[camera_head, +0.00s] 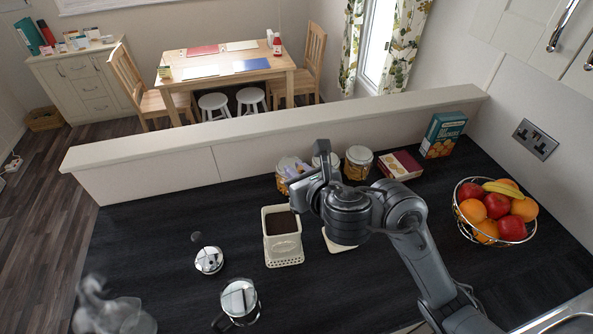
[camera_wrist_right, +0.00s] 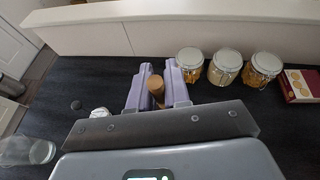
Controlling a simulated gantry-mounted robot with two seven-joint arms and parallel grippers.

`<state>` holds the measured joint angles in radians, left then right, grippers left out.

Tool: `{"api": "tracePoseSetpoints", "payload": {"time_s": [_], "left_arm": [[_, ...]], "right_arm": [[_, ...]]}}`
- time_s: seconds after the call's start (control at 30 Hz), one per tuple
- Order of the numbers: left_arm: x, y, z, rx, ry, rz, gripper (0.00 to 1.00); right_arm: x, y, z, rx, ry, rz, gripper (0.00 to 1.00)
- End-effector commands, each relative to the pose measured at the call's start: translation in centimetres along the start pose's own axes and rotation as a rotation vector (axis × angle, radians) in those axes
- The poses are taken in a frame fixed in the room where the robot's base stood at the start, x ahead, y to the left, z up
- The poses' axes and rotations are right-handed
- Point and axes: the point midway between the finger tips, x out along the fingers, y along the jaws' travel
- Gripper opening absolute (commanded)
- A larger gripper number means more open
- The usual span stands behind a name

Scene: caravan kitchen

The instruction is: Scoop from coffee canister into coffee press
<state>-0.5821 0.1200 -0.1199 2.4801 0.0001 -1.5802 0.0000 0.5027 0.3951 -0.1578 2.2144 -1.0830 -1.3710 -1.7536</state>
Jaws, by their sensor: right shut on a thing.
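The coffee canister (camera_head: 282,248) is a cream square tin, open, with dark brown coffee inside. A pale square lid (camera_head: 338,244) lies right of it, partly under my right arm. The coffee press (camera_head: 240,300) is a glass jug with a dark handle, at the front, left of the canister. Its plunger lid (camera_head: 208,260) stands apart behind it. My right gripper (camera_head: 297,171) is above and behind the canister. In the right wrist view its lilac fingers are shut on a wooden handle (camera_wrist_right: 156,88). The handle's other end is hidden. My left gripper is not seen.
Several glass jars (camera_head: 358,163), a dark red box (camera_head: 399,165) and a teal box (camera_head: 443,134) stand along the back ledge. A fruit bowl (camera_head: 495,212) stands right. A blurred grey shape (camera_head: 110,308) is at front left. The counter left of the canister is mostly clear.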

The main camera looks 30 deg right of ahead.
Motion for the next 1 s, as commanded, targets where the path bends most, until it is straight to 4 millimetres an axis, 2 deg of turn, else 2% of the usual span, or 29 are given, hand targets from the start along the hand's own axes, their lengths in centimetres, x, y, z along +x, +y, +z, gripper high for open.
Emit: {"api": "tracePoseSetpoints", "payload": {"time_s": [0.4,0.63,0.73,0.9,1.0], "left_arm": [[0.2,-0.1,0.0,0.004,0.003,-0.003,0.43],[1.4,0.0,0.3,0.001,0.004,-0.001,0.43],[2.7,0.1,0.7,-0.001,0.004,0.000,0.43],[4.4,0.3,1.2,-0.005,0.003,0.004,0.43],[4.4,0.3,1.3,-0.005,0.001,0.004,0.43]], "right_arm": [[1.3,0.5,-1.9,0.014,0.003,-0.056,0.00],[3.0,2.1,-3.4,0.027,0.002,-0.074,0.00],[4.2,3.1,-4.2,0.033,0.003,-0.079,0.00],[5.5,4.2,-3.8,0.033,0.005,-0.062,0.00],[5.3,4.1,-3.0,0.030,0.005,-0.060,0.00]]}}
